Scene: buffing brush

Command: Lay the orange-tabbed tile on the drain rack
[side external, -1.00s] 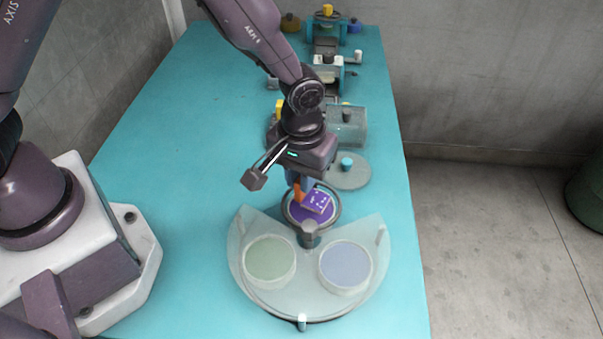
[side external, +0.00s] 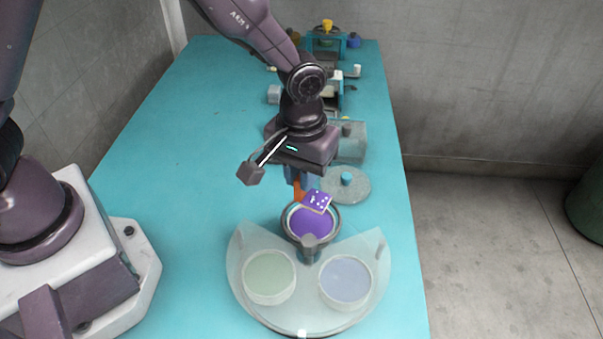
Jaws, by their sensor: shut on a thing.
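A purple tile (side external: 318,201) with white dots hangs tilted under my gripper (side external: 297,182). Its orange tab (side external: 299,192) is at the blue fingers, and my gripper is shut on it. The tile is above a round holder with a purple disc (side external: 310,226); the disc's far part is hidden behind the tile. I cannot tell for sure which thing is the drain rack. Teal-framed units (side external: 327,42) stand in a row at the back, partly hidden by my arm.
A clear fan-shaped plate (side external: 302,312) in front bears a green round pad (side external: 269,278) and a blue round pad (side external: 346,283). A grey disc (side external: 352,190) with a blue knob and a clear box (side external: 350,142) stand behind. The turquoise table (side external: 185,150) is bare at left.

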